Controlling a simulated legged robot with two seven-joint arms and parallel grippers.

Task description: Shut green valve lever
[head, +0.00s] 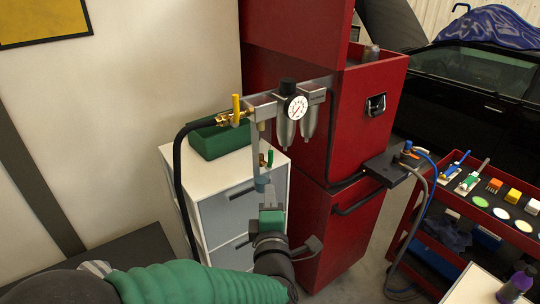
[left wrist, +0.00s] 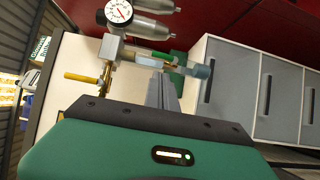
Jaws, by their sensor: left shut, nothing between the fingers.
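The green valve lever (head: 270,158) is small and stands roughly upright beside its brass fitting, low on the pipework under the grey bracket. In the left wrist view the green lever (left wrist: 176,58) shows just beyond the fingertips, beside a blue-grey cylinder (left wrist: 201,71). My left gripper (head: 270,204) is shut and empty, below the lever and close under the cylinder. Its fingers show in the left wrist view (left wrist: 163,88), pointing at the pipework. I cannot tell whether they touch anything. My right gripper is not in view.
A yellow lever (head: 236,107) sits on a brass valve at the left, with a black hose (head: 178,178) below. A pressure gauge (head: 297,107) is above. A white drawer cabinet (head: 228,198) and red cabinet (head: 338,215) stand close behind. A red tool cart (head: 467,224) is at right.

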